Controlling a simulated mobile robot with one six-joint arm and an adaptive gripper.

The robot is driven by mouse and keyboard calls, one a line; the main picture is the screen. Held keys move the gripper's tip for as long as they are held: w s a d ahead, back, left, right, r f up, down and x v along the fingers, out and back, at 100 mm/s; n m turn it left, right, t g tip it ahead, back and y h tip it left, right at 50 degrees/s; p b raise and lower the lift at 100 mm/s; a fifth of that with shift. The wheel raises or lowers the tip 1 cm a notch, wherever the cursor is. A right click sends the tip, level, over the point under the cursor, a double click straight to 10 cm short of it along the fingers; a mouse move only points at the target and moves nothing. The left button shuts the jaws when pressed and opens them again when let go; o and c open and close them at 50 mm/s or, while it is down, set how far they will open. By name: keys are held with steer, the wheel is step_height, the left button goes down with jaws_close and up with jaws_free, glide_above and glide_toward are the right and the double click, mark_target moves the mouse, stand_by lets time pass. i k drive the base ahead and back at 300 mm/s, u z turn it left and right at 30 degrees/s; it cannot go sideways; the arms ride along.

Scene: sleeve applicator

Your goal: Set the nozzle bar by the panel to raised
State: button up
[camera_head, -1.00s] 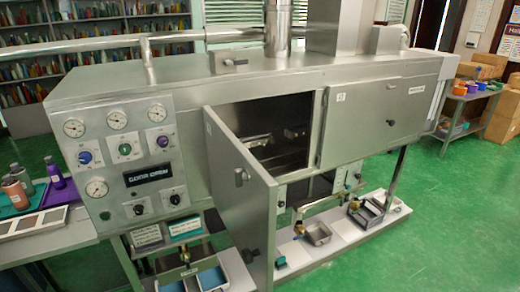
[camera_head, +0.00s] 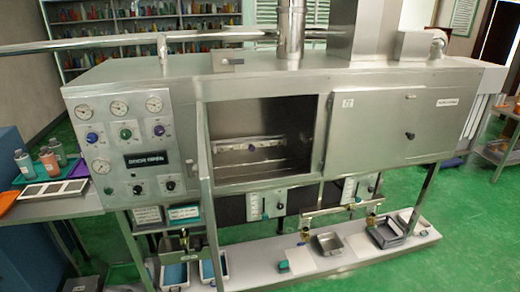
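The steel machine has a control panel (camera_head: 128,150) on its left front. The panel carries round gauges, blue, green and purple knobs, and two black knobs near the bottom. Its black display (camera_head: 147,160) reads DOOR OPEN. The left door (camera_head: 209,215) stands open, seen nearly edge-on. Through the opening, a pale metal bar (camera_head: 248,147) lies across the chamber, and it looks like the nozzle bar. I cannot tell its height setting or read the small knob labels. My gripper is not in view.
The open door juts out just right of the panel. The right door (camera_head: 385,130) is shut. A low white shelf (camera_head: 345,262) below holds trays and fittings. A side table (camera_head: 45,203) with bottles stands left. Green floor (camera_head: 460,205) shows at the right.

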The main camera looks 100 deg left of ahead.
mark_target(251, 145)
steer(key=u, duration=0.05)
steer(key=i, duration=1.05)
steer(key=u, duration=3.7)
